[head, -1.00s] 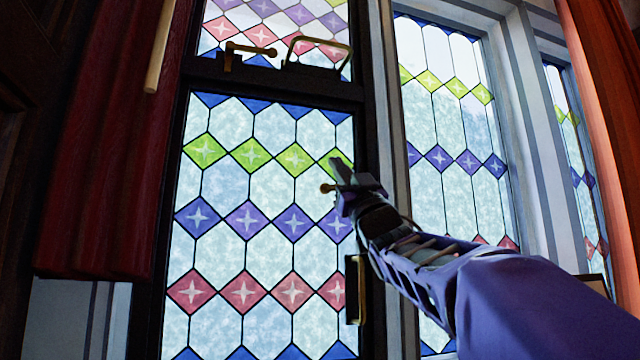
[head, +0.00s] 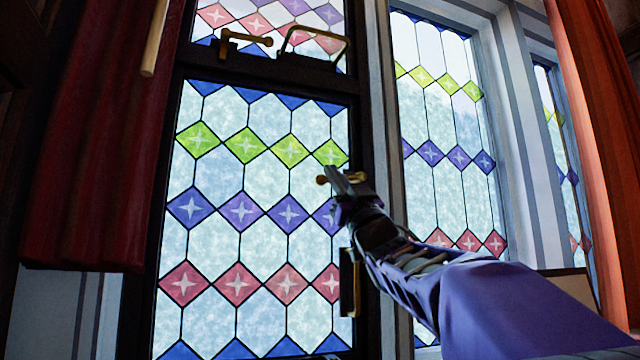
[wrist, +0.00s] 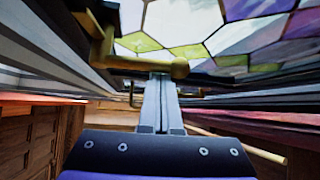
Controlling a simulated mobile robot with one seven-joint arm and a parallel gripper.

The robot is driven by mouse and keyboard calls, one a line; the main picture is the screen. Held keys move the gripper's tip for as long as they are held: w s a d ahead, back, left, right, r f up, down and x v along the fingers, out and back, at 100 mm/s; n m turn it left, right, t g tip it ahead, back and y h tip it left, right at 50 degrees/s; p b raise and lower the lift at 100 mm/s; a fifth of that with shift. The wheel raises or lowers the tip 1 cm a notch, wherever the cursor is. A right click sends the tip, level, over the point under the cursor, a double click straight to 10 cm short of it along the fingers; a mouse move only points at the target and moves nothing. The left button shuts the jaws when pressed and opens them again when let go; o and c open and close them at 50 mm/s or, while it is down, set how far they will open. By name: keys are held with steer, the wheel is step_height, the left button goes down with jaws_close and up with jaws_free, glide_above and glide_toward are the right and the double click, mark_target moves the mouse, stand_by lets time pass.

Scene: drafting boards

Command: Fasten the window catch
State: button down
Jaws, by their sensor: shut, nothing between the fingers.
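Another brass lever (head: 246,42) and a brass loop handle (head: 318,42) are on the upper rail. A brass handle (head: 348,283) sits lower on the right stile. Red curtains (head: 90,140) hang left, orange ones (head: 600,140) right. A pale rod (head: 155,38) hangs at upper left.

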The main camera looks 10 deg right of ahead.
steer(key=shift+d+f+n+g+y, duration=0.1)
steer(key=shift+f+n+g+y, duration=0.1)
steer(key=shift+n+g+y, duration=0.3)
steer(key=shift+f+n+g+y, duration=0.2)
steer(key=shift+n+y, duration=0.3)
steer(key=shift+n, duration=0.3)
steer(key=w+d+f+n+g+y+p, duration=0.1)
steer(key=d+f+n+g+y+p, duration=0.4)
steer(key=n+g, duration=0.7)
steer(key=shift+w+d+n+y+p, duration=0.2)
steer(key=shift+d+n+y+p, duration=0.5)
steer(key=shift+n, duration=1.1)
steer(key=shift+d+f+h+p, duration=0.1)
steer(key=shift+d+h+p, duration=0.05)
steer(key=shift+h+p, duration=0.2)
